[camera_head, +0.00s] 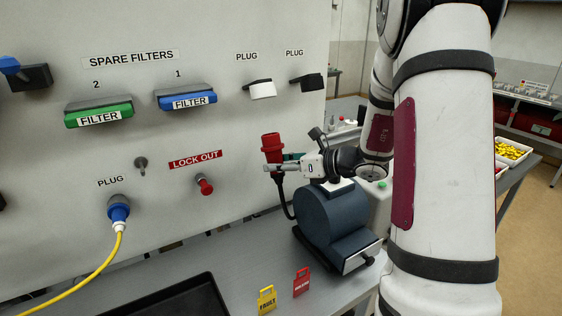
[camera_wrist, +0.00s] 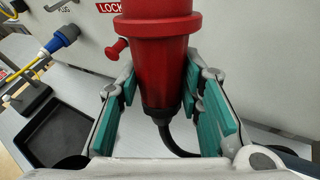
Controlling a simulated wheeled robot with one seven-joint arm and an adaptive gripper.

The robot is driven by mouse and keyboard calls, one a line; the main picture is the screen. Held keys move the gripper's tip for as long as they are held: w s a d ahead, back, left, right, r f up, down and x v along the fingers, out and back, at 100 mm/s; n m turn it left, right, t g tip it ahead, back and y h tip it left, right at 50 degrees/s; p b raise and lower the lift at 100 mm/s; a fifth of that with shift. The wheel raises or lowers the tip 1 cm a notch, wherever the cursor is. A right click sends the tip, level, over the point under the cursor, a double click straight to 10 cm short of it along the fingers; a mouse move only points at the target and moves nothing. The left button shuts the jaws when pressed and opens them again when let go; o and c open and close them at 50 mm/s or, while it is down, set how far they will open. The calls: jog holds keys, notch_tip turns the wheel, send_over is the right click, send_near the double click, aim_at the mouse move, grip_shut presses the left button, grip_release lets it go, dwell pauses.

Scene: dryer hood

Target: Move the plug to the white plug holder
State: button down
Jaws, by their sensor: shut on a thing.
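The red plug (camera_head: 271,143) is held upright in front of the panel, right of the lock-out. My gripper (camera_head: 284,165) is shut on it. In the wrist view the plug (camera_wrist: 157,62) fills the space between the teal finger pads, with its black lower end and cable below. The white plug holder (camera_head: 262,90) is on the panel under the left of two upper PLUG labels. It is higher than the plug and slightly left of it, apart from my gripper. It does not show in the wrist view.
A black plug holder (camera_head: 309,82) is right of the white one. The plug's black cable runs down behind a dark dryer hood unit (camera_head: 335,221) on the table. A blue plug (camera_head: 118,211) with yellow cable, a red lock-out knob (camera_head: 205,186) and a black tray (camera_head: 180,298) are left.

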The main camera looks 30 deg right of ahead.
aim_at(278, 134)
jog(key=shift+w+r+p, duration=0.4)
jog(key=shift+r, duration=0.85)
jog(key=shift+w+r+p, duration=0.35)
jog(key=shift+w+r, duration=0.05)
jog(key=shift+r, duration=0.85)
jog(key=shift+w+r+p, duration=0.4)
jog(key=shift+r, duration=0.85)
jog(key=shift+w+r+p, duration=0.15)
jog(key=shift+w+r, duration=0.1)
jog(key=shift+r, duration=0.45)
jog(key=shift+w+r+p, duration=0.1)
jog(key=shift+w+r, duration=0.15)
jog(key=shift+r, duration=0.4)
jog(key=shift+w+r+p, duration=0.15)
jog(key=shift+w+r, duration=0.1)
jog(key=shift+r, duration=0.45)
jog(key=c, duration=1)
grip_release()
jog(key=shift+c, duration=0.2)
jog(key=shift+f, duration=0.1)
jog(key=shift+s+d, duration=0.1)
jog(key=shift+d, duration=0.05)
jog(key=shift+s+d, duration=0.1)
jog(key=shift+s, duration=0.1)
jog(key=v, duration=1.1)
jog(key=shift+r, duration=0.3)
